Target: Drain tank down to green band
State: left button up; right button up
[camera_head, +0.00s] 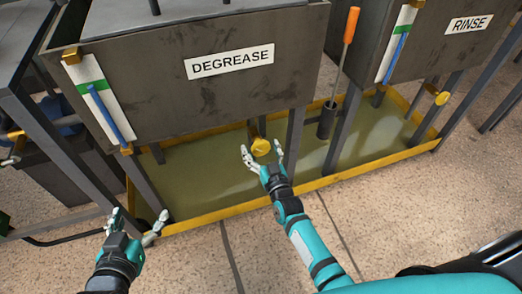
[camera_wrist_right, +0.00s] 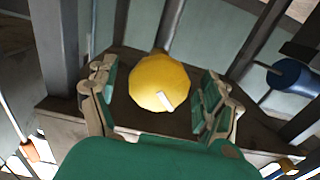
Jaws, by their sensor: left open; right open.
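The DEGREASE tank (camera_head: 140,100) stands at upper left. Its white gauge (camera_head: 111,122) has a green band (camera_head: 82,87) and a blue column (camera_head: 108,115), whose top reaches about the green band. A yellow round valve knob (camera_head: 260,147) sits under this tank and shows large in the right wrist view (camera_wrist_right: 158,75), with a small white mark on it. My right gripper (camera_head: 261,149) is open, its fingers on both sides of the knob; contact cannot be told. My left gripper (camera_head: 139,214) is open and empty near the lower left edge of the yellow-rimmed tray.
The RINSE tank (camera_head: 445,45) stands at right with its own gauge (camera_head: 397,44) and yellow knob (camera_head: 441,98). An orange-handled tool (camera_head: 351,25) stands in a dark holder (camera_head: 327,121). A yellow-rimmed tray (camera_head: 345,176) holding greenish liquid lies below. Dark rack legs (camera_head: 295,143) flank the knob.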

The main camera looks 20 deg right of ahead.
jog(key=shift+w, duration=0.15)
pick_arm(q)
jog(key=shift+w+r, duration=0.1)
jog(key=shift+r, duration=0.05)
pick_arm(e)
jog(key=c, duration=1.2)
